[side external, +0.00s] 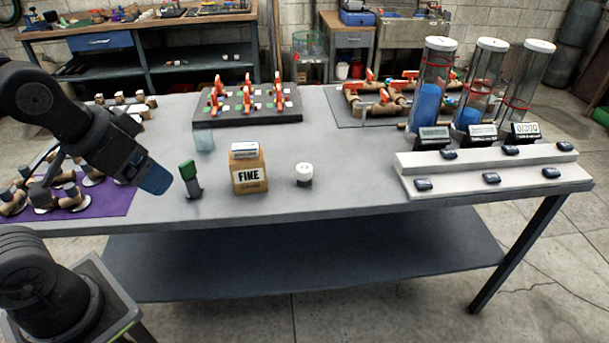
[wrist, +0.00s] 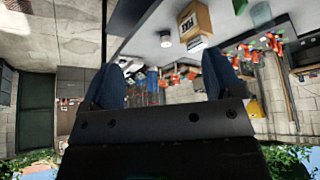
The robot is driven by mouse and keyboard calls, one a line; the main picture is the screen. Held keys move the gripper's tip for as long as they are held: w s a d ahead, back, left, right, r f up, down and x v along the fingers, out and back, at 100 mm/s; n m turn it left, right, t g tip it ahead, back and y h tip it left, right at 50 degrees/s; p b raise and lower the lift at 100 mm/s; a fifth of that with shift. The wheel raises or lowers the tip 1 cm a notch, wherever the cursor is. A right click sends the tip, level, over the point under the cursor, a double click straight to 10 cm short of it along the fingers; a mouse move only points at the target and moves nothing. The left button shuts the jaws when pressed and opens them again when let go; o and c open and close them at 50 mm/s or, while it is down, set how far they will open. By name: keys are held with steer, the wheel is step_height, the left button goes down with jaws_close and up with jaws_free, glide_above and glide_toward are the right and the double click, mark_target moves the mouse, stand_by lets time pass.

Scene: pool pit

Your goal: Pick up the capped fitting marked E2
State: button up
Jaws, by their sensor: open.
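Several tan pipe fittings with dark or white ends (side external: 70,197) lie on and around a purple mat (side external: 110,199) at the left of the table. More fittings (side external: 130,98) stand behind them at the back left. No E2 mark can be read on any of them, so I cannot tell which one bears it. My gripper (side external: 155,178) is above the mat's right side, apart from the table, and its arm hides part of the fittings. In the wrist view my gripper (wrist: 163,80) shows two dark blue fingers spread apart with nothing between them.
Right of my gripper stand a green-topped tool (side external: 190,178), a cardboard box (side external: 248,172) and a white-capped jar (side external: 304,174). A clear cup (side external: 204,140) is behind.

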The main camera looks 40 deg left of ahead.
steer(key=shift+c, duration=1)
